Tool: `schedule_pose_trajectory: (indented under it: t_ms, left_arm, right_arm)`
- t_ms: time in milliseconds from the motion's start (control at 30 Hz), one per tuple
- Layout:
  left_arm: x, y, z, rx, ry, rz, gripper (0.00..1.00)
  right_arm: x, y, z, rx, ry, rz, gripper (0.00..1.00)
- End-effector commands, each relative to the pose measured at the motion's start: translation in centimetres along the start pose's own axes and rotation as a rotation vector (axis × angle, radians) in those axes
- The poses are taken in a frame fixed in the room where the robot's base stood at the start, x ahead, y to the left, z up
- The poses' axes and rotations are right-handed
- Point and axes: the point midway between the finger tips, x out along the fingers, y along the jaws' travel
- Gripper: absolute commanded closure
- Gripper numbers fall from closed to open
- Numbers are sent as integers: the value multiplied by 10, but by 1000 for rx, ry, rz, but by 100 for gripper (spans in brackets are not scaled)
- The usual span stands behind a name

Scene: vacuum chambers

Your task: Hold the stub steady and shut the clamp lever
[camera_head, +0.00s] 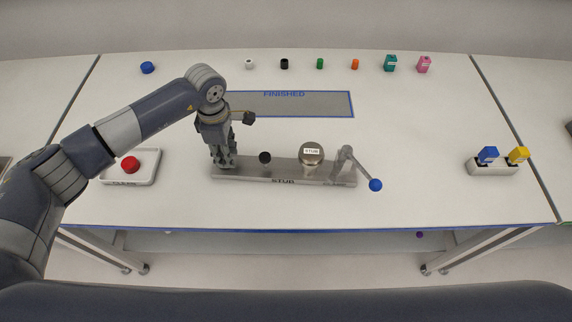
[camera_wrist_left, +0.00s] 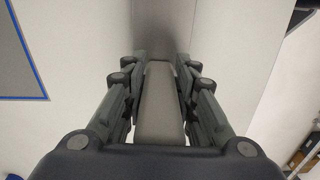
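The grey base plate (camera_head: 290,177), marked STUB on its front, lies across the middle of the table. A round metal piece (camera_head: 312,161) with a STUB label stands on it, right of centre. The clamp lever (camera_head: 361,169) rises at the plate's right end and slants out to the lower right, ending in a blue ball. My left gripper (camera_head: 223,164) points down at the plate's left end. In the left wrist view its fingers (camera_wrist_left: 161,60) are apart, with a grey bar (camera_wrist_left: 160,105) between them; whether they press on it is unclear. My right gripper is out of view.
Behind lies the empty FINISHED area (camera_head: 300,105), with several small objects beyond.

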Motion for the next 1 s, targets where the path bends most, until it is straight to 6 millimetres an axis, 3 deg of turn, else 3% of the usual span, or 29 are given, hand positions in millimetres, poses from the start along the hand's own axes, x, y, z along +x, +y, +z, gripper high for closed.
schedule_pose_trajectory:
  t_ms: [1000]
  left_arm:
    - [5, -1, 0, -1, 1, -3, 100]
  right_arm:
    - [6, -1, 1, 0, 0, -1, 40]
